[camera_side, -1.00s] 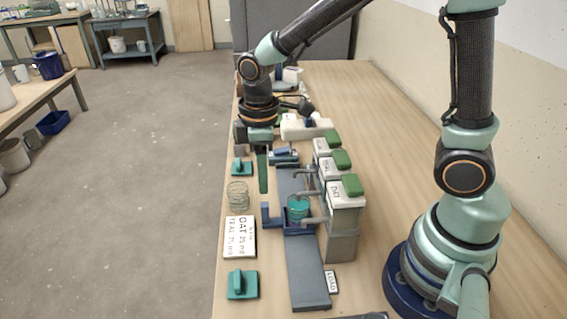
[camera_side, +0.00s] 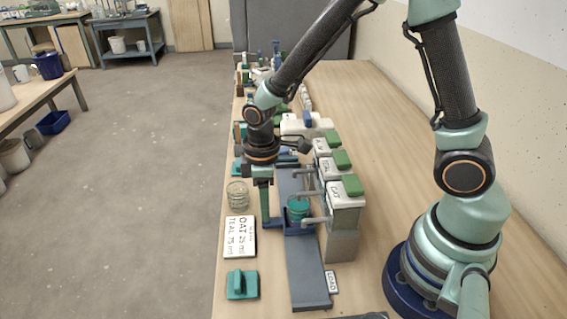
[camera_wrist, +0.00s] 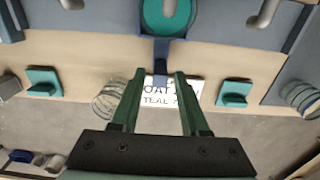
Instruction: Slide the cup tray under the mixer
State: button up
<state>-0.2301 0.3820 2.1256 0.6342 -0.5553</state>
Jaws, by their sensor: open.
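The blue cup tray (camera_side: 300,230) sits on a long dark grey track, with a teal cup (camera_side: 298,210) standing in it. In the wrist view the round teal cup (camera_wrist: 167,12) is at the top, and the tray's dark blue handle (camera_wrist: 163,50) points towards my gripper (camera_wrist: 160,78). My gripper (camera_side: 266,222) is open, pointing down at the tray's left side. Its green fingers lie on either side of the handle's end in the wrist view; contact is not clear. A white machine (camera_side: 296,124) stands beyond the dispensers; I cannot tell whether it is the mixer.
White dispensers with green tops (camera_side: 347,187) and spouts line the track's right side. The near track (camera_side: 308,275) is clear, beside a LOAD label (camera_side: 331,282).

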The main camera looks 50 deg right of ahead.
grip_shut()
jog(key=shift+w+d, duration=3.9)
jog(key=shift+w, duration=0.1)
jog(key=shift+w+d+r, duration=0.1)
jog(key=shift+w+d, duration=1.6)
jog(key=shift+w, duration=0.05)
jog(key=shift+o, duration=0.2)
grip_release()
jog(key=shift+s, duration=0.1)
notch_tip(320, 180, up, 7)
